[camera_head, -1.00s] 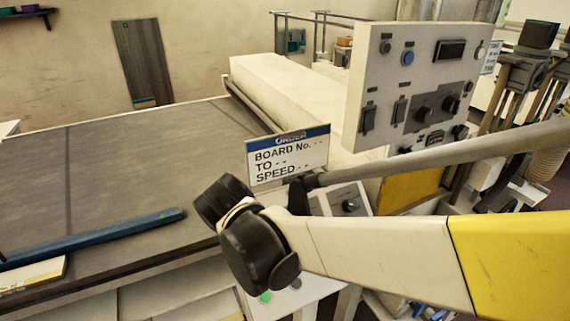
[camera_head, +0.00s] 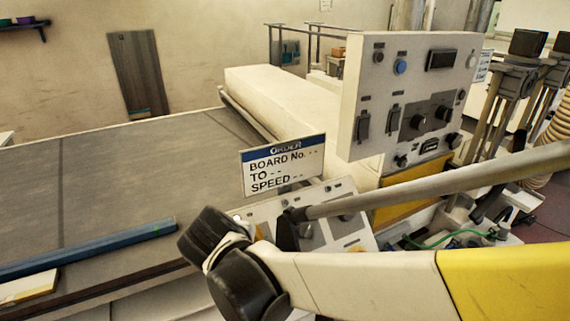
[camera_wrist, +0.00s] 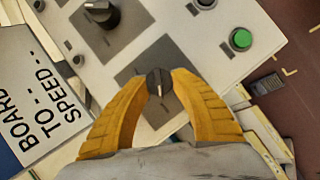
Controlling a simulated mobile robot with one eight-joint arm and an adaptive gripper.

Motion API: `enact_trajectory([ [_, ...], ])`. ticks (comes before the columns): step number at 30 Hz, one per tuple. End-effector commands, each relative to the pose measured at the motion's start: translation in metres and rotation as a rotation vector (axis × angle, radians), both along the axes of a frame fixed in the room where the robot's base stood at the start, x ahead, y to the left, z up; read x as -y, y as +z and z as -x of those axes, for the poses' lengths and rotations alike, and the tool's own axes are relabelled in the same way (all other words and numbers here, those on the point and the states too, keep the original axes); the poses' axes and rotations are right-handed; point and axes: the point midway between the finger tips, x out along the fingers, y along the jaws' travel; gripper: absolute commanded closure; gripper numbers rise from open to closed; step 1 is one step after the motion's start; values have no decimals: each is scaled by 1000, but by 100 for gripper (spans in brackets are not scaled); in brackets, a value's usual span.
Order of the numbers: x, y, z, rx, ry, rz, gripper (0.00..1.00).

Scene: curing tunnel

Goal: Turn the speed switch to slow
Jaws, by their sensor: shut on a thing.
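In the wrist view, a small black knob (camera_wrist: 158,78) with a white pointer line sits on a dark grey square of the light console. The pointer is toward the bottom of the picture. My gripper (camera_wrist: 160,86) has its two yellow fingers closed on either side of this knob. I cannot read a label that tells whether it is the speed switch or which setting it is at. In the head view, the sloped console (camera_head: 349,240) shows behind my arm, which hides most of the gripper and the held knob.
A larger black knob (camera_wrist: 98,14) and a green button (camera_wrist: 241,40) are nearby on the console. An order card (camera_head: 283,165) reading "BOARD No., TO, SPEED" stands beside it. An upright panel (camera_head: 375,85) with switches and knobs rises behind. A wide belt (camera_head: 120,190) lies left.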

Motion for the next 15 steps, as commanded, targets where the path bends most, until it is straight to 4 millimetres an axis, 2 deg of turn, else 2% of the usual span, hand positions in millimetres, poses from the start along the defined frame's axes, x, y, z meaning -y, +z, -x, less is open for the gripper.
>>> enact_trajectory([
  [2,0,0,0,-1,0,0,100],
  [3,0,0,0,-1,-1,-1,68],
  [5,0,0,0,-1,-1,-1,49],
  [6,0,0,0,-1,-1,-1,45],
  [15,0,1,1,-1,-1,-1,45],
])
